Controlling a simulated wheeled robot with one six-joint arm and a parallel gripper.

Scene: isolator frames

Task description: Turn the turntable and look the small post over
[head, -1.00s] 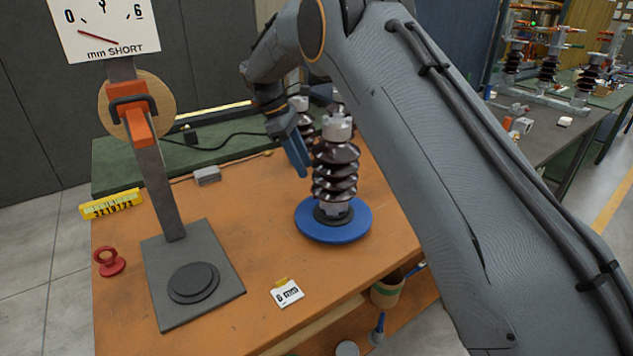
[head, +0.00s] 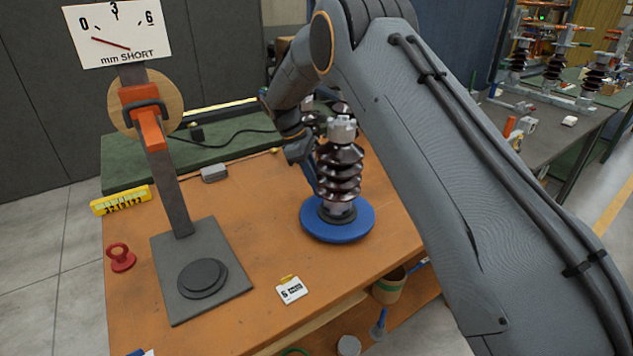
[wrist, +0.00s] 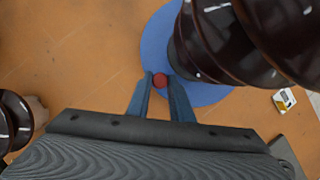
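The small post (head: 340,165), a brown ribbed insulator with a grey metal cap, stands upright on the blue round turntable (head: 325,232) on the orange bench. In the wrist view its dark ribs (wrist: 205,45) hide part of the blue disc (wrist: 160,35). A small red knob (wrist: 160,80) shows over the disc. My gripper (wrist: 160,85) has its two blue fingers apart, one on each side of the knob. I cannot tell whether they touch it. In the head view my gripper (head: 311,182) is left of the post, low and partly hidden behind it.
Another ribbed post (head: 308,120) stands behind, mostly hidden. A gauge stand (head: 170,185) with a "mm SHORT" dial (head: 115,35), a red knob-shaped piece (head: 120,258), a yellow counter (head: 120,200) and a label card (head: 291,290) are on the bench. The front middle is mostly clear.

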